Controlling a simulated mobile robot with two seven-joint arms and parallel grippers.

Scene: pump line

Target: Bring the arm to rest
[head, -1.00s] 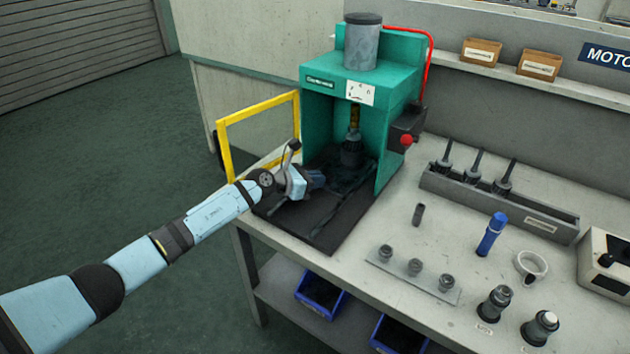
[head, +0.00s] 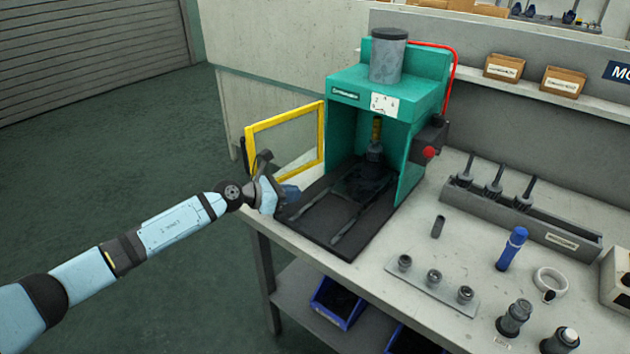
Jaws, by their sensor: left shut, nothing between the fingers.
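My left arm reaches in from the left in the head view. My left gripper (head: 289,194) is shut and empty, by the front left corner of the black base plate (head: 318,232) of the green press (head: 346,93). It is outside the press opening, in front of the yellow-framed guard door (head: 284,122), which stands open to the left. I cannot tell whether the gripper touches the plate. A dark part stands inside the press under its ram (head: 376,130). My right gripper is not in view.
On the bench to the right are a grey rack (head: 522,220) with several dark shafts, a plate with three small fittings (head: 433,277), a blue cylinder (head: 511,248) and a white ring (head: 551,280). Free floor (head: 110,180) lies left of the bench.

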